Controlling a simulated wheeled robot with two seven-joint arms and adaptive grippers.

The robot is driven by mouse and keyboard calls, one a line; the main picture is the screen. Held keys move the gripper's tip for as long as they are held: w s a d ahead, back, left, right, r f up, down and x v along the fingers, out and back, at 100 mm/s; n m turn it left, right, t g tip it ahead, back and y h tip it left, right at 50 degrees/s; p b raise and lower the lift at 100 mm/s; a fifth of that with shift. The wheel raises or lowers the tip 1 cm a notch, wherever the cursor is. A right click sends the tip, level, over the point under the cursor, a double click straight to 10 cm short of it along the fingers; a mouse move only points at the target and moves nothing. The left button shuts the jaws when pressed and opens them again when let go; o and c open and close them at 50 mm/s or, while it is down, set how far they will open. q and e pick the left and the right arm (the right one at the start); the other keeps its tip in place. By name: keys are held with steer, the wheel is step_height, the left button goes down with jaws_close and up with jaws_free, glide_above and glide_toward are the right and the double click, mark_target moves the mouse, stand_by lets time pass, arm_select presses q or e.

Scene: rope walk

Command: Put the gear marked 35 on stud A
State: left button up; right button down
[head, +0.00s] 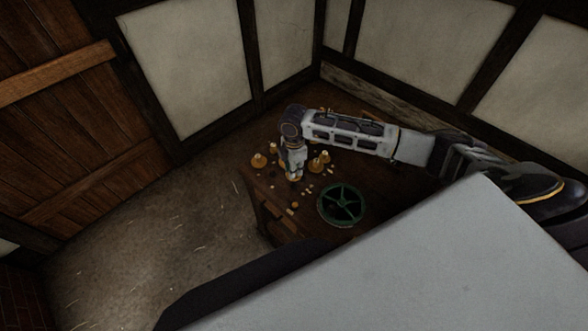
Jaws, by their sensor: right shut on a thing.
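My right gripper (294,176) points down over the dark wooden table (266,205). It is shut on a small brass-coloured piece, mostly hidden by the fingers; I cannot tell whether it is the gear marked 35. Brass-coloured pieces with pale tops stand around it: one to the left (258,160), one behind (273,149) and a group to the right (318,161). No numbers or letters are readable, so I cannot tell which is stud A. My left gripper is not in view.
A green spoked wheel (341,205) lies on the table, right of and nearer than the gripper. Small pale and dark bits (304,190) lie scattered between. Panelled walls (285,45) close off the back. A wooden door (75,120) is at left, with open floor (150,235) before it.

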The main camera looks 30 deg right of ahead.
steer(key=shift+n, duration=0.5)
steer(key=shift+f+b, duration=0.3)
steer(key=shift+b, duration=0.1)
steer(key=shift+f+b, duration=2)
steer(key=shift+b, duration=0.4)
steer(key=shift+f, duration=0.3)
steer(key=shift+f, duration=0.35)
steer(key=shift+f, duration=0.1)
steer(key=shift+p, duration=0.65)
steer(key=shift+f, duration=0.5)
stand_by(1.0)
